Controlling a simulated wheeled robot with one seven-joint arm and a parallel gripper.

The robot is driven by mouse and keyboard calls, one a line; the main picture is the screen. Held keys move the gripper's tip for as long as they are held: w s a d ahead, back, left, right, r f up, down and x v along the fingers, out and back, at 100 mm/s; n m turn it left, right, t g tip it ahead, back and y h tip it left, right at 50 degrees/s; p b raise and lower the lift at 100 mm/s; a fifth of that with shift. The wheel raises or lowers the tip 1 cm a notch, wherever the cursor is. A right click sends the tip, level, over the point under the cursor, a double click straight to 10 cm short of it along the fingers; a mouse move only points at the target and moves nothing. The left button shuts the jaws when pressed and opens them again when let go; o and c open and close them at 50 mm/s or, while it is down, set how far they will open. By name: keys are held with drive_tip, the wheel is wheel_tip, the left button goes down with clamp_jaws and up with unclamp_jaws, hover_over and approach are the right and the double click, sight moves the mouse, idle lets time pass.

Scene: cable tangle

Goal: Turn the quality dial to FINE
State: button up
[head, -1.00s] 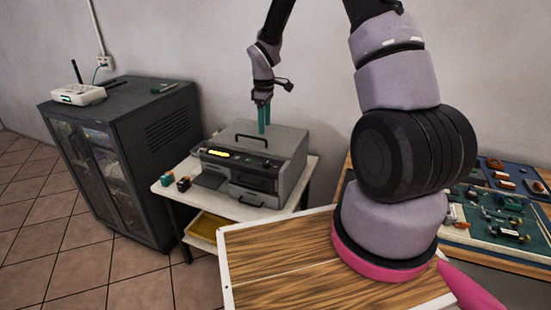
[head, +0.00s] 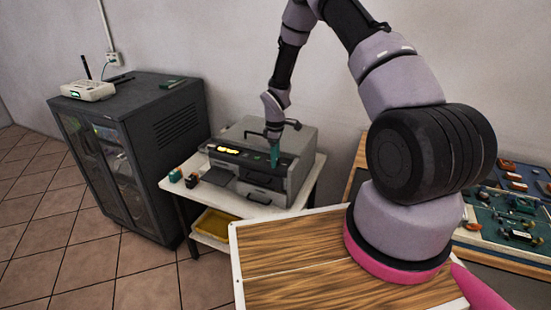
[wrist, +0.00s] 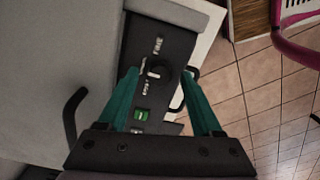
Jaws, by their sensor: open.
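The grey printer (head: 262,140) stands on a small white table, its dark control panel (head: 226,151) on the front with a lit yellow display. In the wrist view the panel (wrist: 158,30) runs between my fingers. In the head view my gripper (head: 275,156) is over the right end of the panel and hides the dial.
A green button (wrist: 141,114) sits on the panel near the left finger. A black handle (wrist: 74,115) stands up from the printer lid. Small green and dark blocks (head: 183,178) lie on the table's left. A dark cabinet (head: 175,130) with a router stands further left.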

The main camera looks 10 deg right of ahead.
drive_tip(key=shift+f, duration=0.2)
drive_tip(key=shift+c, duration=0.4)
clamp_jaws()
drive_tip(key=shift+m, duration=0.3)
drive_tip(key=m, duration=0.5)
drive_tip(key=shift+m, duration=0.3)
drive_tip(key=m, duration=0.5)
drive_tip(key=shift+m, duration=0.3)
